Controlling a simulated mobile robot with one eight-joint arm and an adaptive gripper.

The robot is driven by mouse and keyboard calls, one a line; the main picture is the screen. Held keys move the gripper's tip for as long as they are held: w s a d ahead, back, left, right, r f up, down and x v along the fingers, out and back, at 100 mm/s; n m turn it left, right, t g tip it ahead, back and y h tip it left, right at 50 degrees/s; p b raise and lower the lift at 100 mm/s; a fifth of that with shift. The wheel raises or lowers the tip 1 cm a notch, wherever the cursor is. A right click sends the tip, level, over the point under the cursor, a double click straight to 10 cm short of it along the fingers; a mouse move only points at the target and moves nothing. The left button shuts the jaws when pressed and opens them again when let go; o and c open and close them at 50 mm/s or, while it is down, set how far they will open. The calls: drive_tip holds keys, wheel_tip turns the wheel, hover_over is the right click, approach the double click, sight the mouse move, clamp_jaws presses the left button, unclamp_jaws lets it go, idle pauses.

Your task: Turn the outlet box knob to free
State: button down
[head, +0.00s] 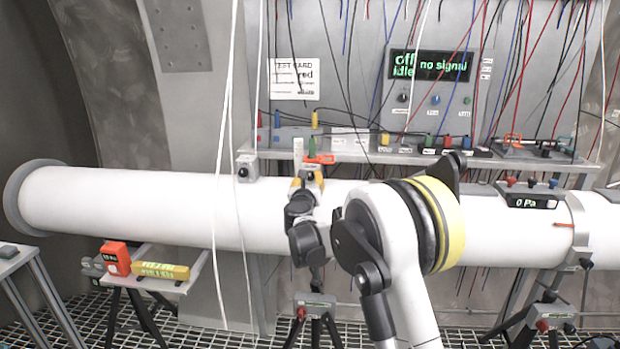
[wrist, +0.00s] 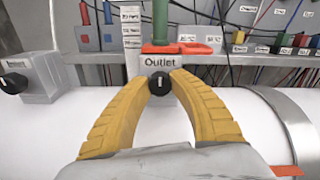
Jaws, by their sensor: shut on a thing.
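The outlet box (wrist: 161,66) is a light grey box labelled "Outlet" in the wrist view, on top of the white pipe. Its round black knob (wrist: 160,83) has a pale pointer mark that stands about upright. My gripper (wrist: 160,82) has two yellow ribbed fingers that come together on the knob, one on each side. In the head view my gripper (head: 307,181) is at the pipe, and my arm covers part of it; the knob is hidden there. The word free cannot be read in either view.
A second grey box with a black knob (wrist: 15,83) sits on the pipe to the left. An orange-red clip (wrist: 180,48) and a green post stand just above the outlet box. A shelf (head: 420,158) with cables and a display panel (head: 429,65) runs behind the pipe.

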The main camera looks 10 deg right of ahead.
idle(0.4)
drive_tip(key=c, duration=1.1)
unclamp_jaws()
drive_tip(key=shift+s, duration=0.1)
drive_tip(key=v, duration=1.2)
drive_tip(key=shift+r, duration=0.1)
